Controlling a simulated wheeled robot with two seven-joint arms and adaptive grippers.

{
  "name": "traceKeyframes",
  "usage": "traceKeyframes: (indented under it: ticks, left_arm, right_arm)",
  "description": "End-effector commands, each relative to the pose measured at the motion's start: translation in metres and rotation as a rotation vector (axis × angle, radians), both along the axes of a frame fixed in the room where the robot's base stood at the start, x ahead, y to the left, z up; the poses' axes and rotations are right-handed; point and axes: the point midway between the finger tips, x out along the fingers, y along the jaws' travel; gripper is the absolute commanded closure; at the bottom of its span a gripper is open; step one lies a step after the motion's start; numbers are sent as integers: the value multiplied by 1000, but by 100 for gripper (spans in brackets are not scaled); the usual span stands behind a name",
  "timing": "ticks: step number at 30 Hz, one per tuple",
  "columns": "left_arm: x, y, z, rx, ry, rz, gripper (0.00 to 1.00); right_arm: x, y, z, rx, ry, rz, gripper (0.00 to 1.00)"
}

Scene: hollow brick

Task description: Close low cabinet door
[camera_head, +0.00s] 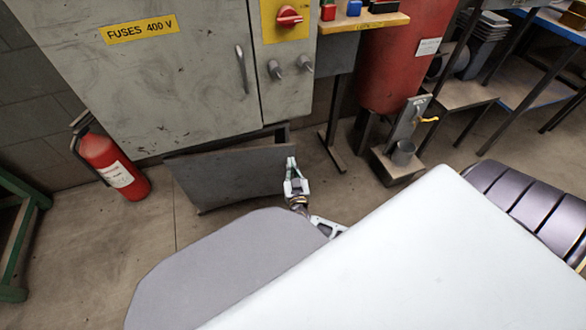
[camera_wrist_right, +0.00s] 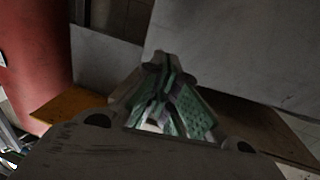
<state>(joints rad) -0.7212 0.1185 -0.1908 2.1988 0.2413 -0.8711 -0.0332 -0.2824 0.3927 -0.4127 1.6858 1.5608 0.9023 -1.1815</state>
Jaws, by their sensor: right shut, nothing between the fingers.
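The low cabinet door (camera_head: 228,174) is a dark grey panel low under the tall grey fuse cabinet. It stands ajar, angled out over the floor, with a dark gap by its right end. My right gripper (camera_head: 291,163) is shut and empty at the door's right end; I cannot tell whether it touches the door. In the right wrist view, the shut fingertips (camera_wrist_right: 165,62) point towards grey panels and a brown board, with a large grey panel (camera_wrist_right: 245,50) at upper right, probably the door. My left gripper is not in view.
A red fire extinguisher (camera_head: 112,163) stands left of the door. A green frame (camera_head: 22,240) is at the far left. Bare floor lies before the door.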

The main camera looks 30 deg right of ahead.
Motion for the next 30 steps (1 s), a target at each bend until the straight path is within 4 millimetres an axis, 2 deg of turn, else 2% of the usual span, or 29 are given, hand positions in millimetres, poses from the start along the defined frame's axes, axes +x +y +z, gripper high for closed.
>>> traceKeyframes:
  ticks: [3, 15, 30]
  left_arm:
    - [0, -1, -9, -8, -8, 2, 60]
    - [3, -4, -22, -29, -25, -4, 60]
    - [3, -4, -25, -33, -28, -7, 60]
  right_arm:
    - [12, -6, -1, -1, -3, 0, 100]
    - [39, -17, -1, -2, -1, 1, 100]
    - [46, -21, 1, -1, -1, 0, 100]
